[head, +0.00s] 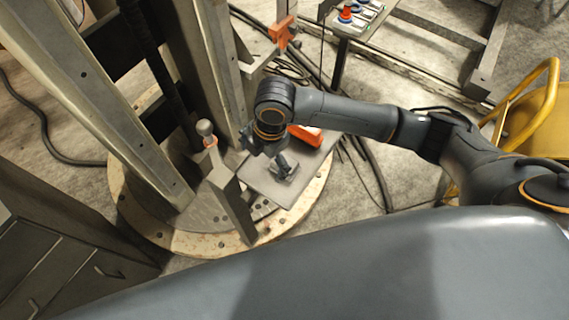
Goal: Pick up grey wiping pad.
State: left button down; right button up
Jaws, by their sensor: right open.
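A small grey pad-like piece (284,173), likely the wiping pad, lies on a flat grey plate (262,188) at the column's foot. My right arm reaches in from the right, and its gripper (277,158) points down just above this piece. The gripper is open; one dark finger shows close to the pad, and the other side is partly hidden by the wrist. I cannot tell whether the finger touches the pad. My left gripper is not in view.
An orange object (306,135) lies on the plate behind my wrist. A ball-knobbed lever (205,128) and an upright metal plate (231,205) stand left of the gripper. The column (110,110) rises at left. A yellow chair (547,95) stands at right.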

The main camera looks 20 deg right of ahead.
jog(key=w+d+r+n+h, duration=0.1)
jog(key=w+d+n+h, duration=0.1)
jog(key=w+d, duration=0.3)
jog(key=f, duration=0.2)
jog(key=d+f, duration=0.1)
jog(key=f, duration=0.2)
jog(key=s+f, duration=0.1)
jog(key=f, duration=0.2)
jog(key=shift+s+d+p, duration=0.1)
jog(key=shift+d+p, duration=0.1)
jog(key=shift+p, duration=0.2)
jog(key=f, duration=0.2)
jog(key=f+p, duration=0.1)
jog(key=f, duration=0.1)
jog(key=shift+s+d+f, duration=0.1)
jog(key=shift+d+f, duration=0.05)
jog(key=shift+d, duration=0.05)
jog(key=shift+f, duration=0.45)
jog(key=c, duration=1.2)
